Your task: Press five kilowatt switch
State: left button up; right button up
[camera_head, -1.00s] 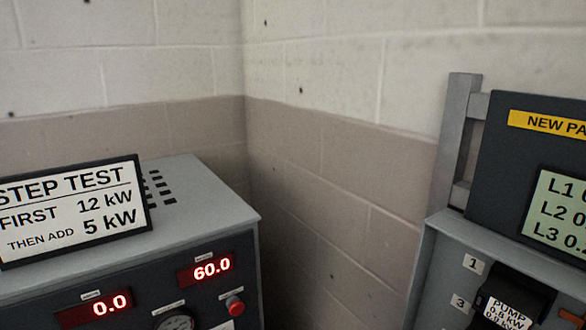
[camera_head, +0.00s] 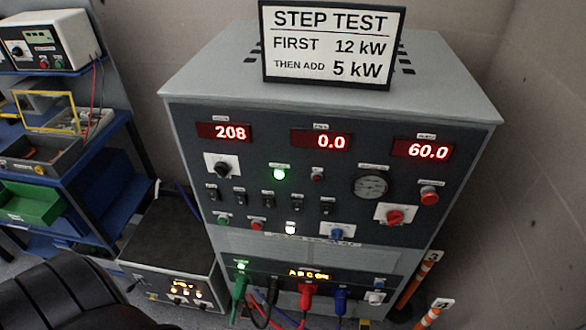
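The grey load cabinet (camera_head: 330,75) with a dark front panel stands in the middle of the view. A row of several small black switches (camera_head: 268,202) runs across the panel, each with a small label above it. The labels are too small to read, so I cannot tell which switch is the five kilowatt one. A sign (camera_head: 332,44) on top reads STEP TEST, FIRST 12 kW, THEN ADD 5 kW. The red displays read 208 (camera_head: 224,132), 0.0 (camera_head: 321,140) and 60.0 (camera_head: 423,150). Neither of my grippers is in view.
Green, black, red and blue cables (camera_head: 306,297) plug into the cabinet's lower front. A smaller dark-topped unit (camera_head: 165,238) stands left of it, beside a blue shelf (camera_head: 92,170). Orange-white posts (camera_head: 418,280) stand at right. A black ribbed shape covers the lower left corner.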

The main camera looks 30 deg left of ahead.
aim_at(269, 200)
jog(key=j+u, duration=0.1)
jog(key=u, duration=0.7)
